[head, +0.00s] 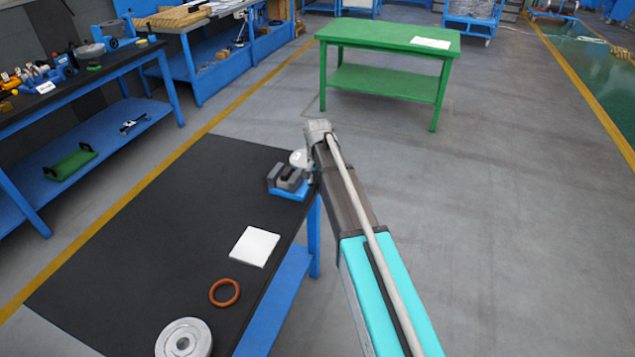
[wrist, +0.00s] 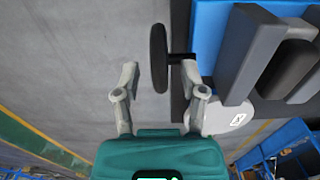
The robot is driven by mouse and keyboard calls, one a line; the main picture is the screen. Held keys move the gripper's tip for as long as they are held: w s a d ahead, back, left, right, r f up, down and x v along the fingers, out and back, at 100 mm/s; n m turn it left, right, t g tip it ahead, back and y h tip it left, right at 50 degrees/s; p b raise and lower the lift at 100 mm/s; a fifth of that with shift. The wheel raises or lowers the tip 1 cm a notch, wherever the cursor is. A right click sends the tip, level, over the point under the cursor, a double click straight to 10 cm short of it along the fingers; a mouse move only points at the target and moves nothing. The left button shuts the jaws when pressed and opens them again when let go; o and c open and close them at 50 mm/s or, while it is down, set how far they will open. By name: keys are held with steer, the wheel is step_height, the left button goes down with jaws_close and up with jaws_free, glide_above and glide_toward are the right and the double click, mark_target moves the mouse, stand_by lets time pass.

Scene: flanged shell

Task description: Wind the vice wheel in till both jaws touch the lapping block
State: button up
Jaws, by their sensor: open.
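The vice (head: 287,182) has grey jaws on a blue base and stands at the right edge of the black bench. In the wrist view its near grey jaw (wrist: 247,60) stands upright, with a dark block (wrist: 287,70), apparently the lapping block, beyond it. I cannot tell whether both jaws touch the block. The dark wheel (wrist: 158,60) is seen edge-on, on a short shaft running to the vice. My gripper (wrist: 160,74) is open, with one finger on each side of the wheel's rim. Neither finger clearly touches it. In the head view the wheel is hidden.
A whitish rounded piece (wrist: 228,116) with a small label lies beside the near jaw. On the bench are a white pad (head: 254,246), an orange ring (head: 224,292) and a grey flanged part (head: 184,339). A green table (head: 388,38) stands beyond open floor.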

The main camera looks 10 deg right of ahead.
jaws_close()
steer(key=shift+s, duration=0.1)
stand_by(0.3)
steer(key=shift+s+a+t, duration=0.15)
steer(key=shift+s+t, duration=0.1)
steer(key=shift+t, duration=0.15)
steer(key=shift+s+a+f+t+h+b, duration=0.15)
steer(key=shift+t+h+b, duration=0.15)
steer(key=shift+t+h, duration=0.15)
steer(key=shift+s+d+t+h+b, duration=0.1)
steer(key=shift+t+h+b, duration=0.2)
steer(key=shift+t, duration=0.25)
steer(key=shift+a+t+h, duration=0.1)
steer(key=shift+t+h, duration=0.25)
steer(key=shift+t, duration=0.15)
